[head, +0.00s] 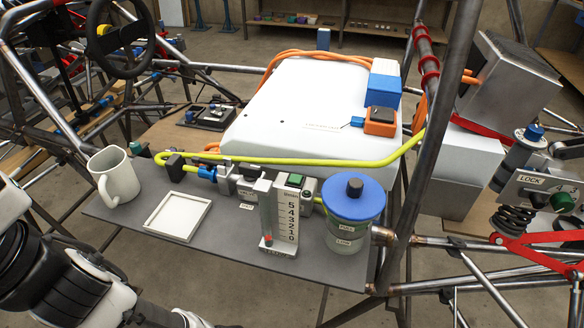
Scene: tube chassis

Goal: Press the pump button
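A small gauge unit (287,222) stands upright on the grey shelf, with a scale marked 5 down to 0 and a red mark low in its side tube. A green button (295,180) sits on its top, raised and uncovered. I cannot read a pump label on it. A clear jar (345,234) with a blue lid and black knob stands just right of it. My arm (75,287) enters at the lower left and runs along the bottom edge. My gripper is not visible in the head view, so its state is hidden.
The grey shelf (135,222) also holds a white mug (114,176) and a shallow white tray (178,216). A yellow hose (300,161) runs behind the gauge. Frame tubes (411,170) rise right of the jar. A panel marked LOCK (537,190) has another green knob.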

